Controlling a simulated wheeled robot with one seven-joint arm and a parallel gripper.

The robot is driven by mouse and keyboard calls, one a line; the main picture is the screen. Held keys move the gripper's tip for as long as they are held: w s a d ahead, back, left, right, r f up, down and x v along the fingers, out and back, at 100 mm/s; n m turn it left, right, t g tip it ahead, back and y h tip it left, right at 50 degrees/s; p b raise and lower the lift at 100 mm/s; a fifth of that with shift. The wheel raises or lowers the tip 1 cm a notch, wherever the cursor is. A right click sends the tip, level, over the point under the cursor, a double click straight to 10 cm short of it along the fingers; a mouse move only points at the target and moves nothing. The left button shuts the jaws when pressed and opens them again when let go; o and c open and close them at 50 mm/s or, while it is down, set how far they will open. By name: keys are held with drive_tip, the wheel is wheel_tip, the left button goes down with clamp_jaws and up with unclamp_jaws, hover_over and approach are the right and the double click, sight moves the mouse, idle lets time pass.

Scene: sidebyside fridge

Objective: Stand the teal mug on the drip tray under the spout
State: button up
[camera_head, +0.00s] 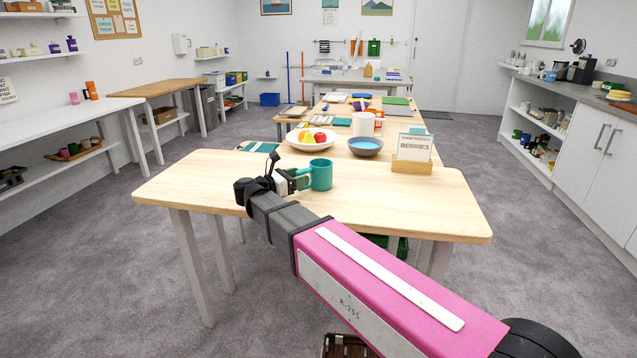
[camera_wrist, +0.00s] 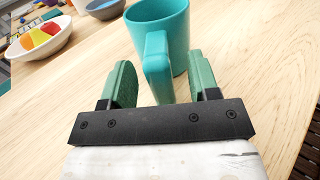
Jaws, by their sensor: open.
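The teal mug (camera_head: 321,174) stands upright on the near wooden table. In the wrist view the mug (camera_wrist: 172,22) is at the top centre, its handle pointing at me. My gripper (camera_head: 299,179) is at the mug's left side in the head view. In the wrist view my gripper (camera_wrist: 160,80) is open, with one green finger on each side of the handle and gaps showing. A dark machine, seemingly a coffee maker (camera_head: 583,69), stands on the far right counter. Its spout and drip tray are too small to make out.
More tables with several items stretch away beyond. The carpet (camera_head: 520,220) between the near table and the right cabinets (camera_head: 590,140) is clear.

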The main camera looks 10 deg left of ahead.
sight(304, 171)
drive_tip(key=x, duration=0.2)
drive_tip(key=shift+w+d, duration=0.25)
clamp_jaws()
drive_tip(key=shift+r, duration=0.15)
drive_tip(key=shift+r, duration=0.55)
drive_tip(key=r, duration=0.1)
drive_tip(key=s+r, duration=0.1)
drive_tip(key=r, duration=0.1)
drive_tip(key=shift+s+r, duration=0.15)
drive_tip(key=shift+r, duration=0.05)
drive_tip(key=s+r, duration=0.6)
drive_tip(key=s, duration=0.4)
drive_tip(key=shift+s+a, duration=0.2)
drive_tip(key=shift+a, duration=0.15)
